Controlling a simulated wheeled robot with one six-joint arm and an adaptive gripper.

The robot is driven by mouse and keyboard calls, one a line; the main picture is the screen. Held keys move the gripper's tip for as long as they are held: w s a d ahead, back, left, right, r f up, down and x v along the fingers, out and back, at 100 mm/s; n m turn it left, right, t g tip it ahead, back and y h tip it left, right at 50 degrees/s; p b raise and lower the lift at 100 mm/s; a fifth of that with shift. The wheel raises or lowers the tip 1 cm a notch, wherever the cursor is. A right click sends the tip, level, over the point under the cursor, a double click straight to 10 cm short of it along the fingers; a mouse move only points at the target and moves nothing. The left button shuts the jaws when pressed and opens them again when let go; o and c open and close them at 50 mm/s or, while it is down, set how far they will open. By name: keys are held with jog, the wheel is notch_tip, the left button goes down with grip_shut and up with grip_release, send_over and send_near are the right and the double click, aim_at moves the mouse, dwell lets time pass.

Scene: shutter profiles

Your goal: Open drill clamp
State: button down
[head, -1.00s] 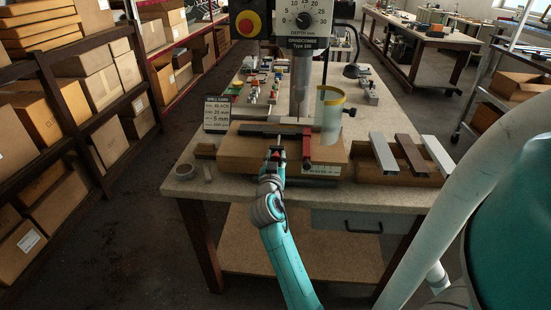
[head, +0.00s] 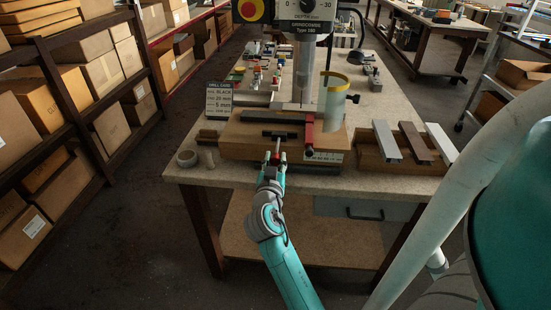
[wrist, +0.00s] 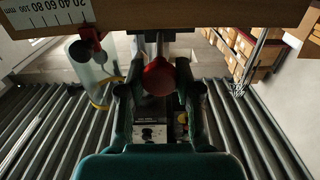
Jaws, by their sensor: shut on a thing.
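The drill machine (head: 305,60) stands on the workbench, with a wooden block at its base (head: 240,150). On the base lies a long dark clamp bar (head: 272,117). Nearer me is a shorter black crosspiece (head: 281,134), apart from the long bar, with a rod running toward my gripper. My gripper (head: 275,160) is at the block's front edge, shut on the clamp's red knob. In the wrist view the red knob (wrist: 159,77) sits between the fingers of my gripper (wrist: 158,95). The fingertips' exact contact is partly hidden.
A red upright stop (head: 309,132) and a clear curved guard (head: 335,100) stand right of the clamp. Several metal profiles (head: 418,142) lie on a wooden rack at right. A tape roll (head: 187,158) and a drill card (head: 219,98) are at left.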

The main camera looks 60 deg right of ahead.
jog(key=c, duration=0.8)
grip_release()
jog(key=shift+a, duration=0.2)
jog(key=v, duration=1.2)
jog(key=shift+s, duration=0.1)
jog(key=shift+f, duration=0.1)
jog(key=s+a+f+n+t+y, duration=0.3)
jog(key=a+f+n+y, duration=0.3)
jog(key=a, duration=0.3)
jog(key=s+a+f+n+t+y, duration=0.3)
jog(key=a+f+n+t+y, duration=0.15)
jog(key=a+f, duration=0.4)
jog(key=s+a+r+n+y, duration=0.1)
jog(key=s+a+r+y, duration=0.1)
jog(key=s, duration=0.6)
jog(key=s+a+r+n+y, duration=0.2)
jog(key=s+a+y, duration=0.2)
jog(key=s+a, duration=0.3)
jog(key=shift+s+a, duration=0.3)
jog(key=shift+s, duration=0.8)
